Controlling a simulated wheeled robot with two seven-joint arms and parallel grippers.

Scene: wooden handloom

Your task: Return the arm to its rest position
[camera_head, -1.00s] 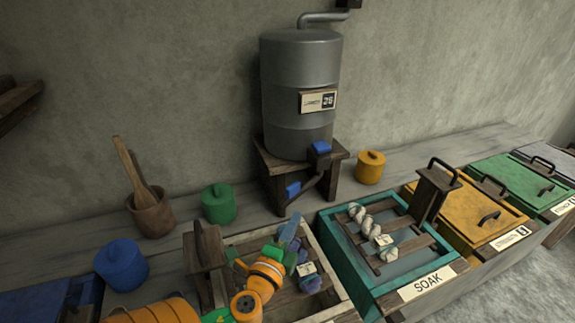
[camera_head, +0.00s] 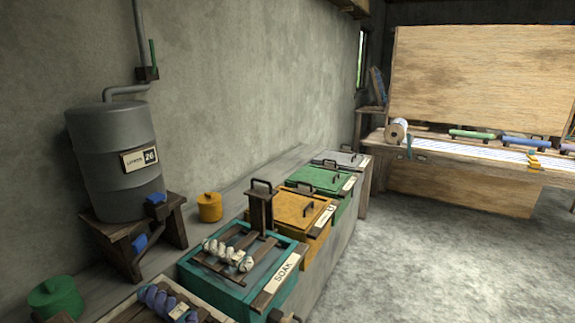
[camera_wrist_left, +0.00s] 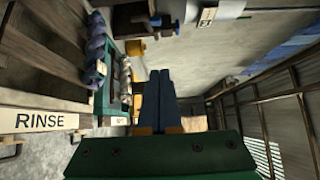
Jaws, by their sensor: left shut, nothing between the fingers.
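My left gripper (camera_wrist_left: 160,98) shows in the left wrist view, with its blue fingers shut together and nothing between them. It is clear of the trays and touches nothing that I can see. It does not show in the head view. The purple skein (camera_head: 164,300) lies on the slats of the tray at the bottom of the head view; it also shows in the left wrist view (camera_wrist_left: 97,45), beside the RINSE label (camera_wrist_left: 40,120). The white skein (camera_head: 228,253) rests on the slats of the teal SOAK tub (camera_head: 205,284). My right gripper is not in view.
A grey drum (camera_head: 115,165) on a wooden stand is at the left. A green pot (camera_head: 56,299) and a yellow pot (camera_head: 210,207) stand on the bench. Yellow (camera_head: 297,212) and green (camera_head: 318,179) lidded tubs follow. The concrete floor (camera_head: 410,240) at right is open.

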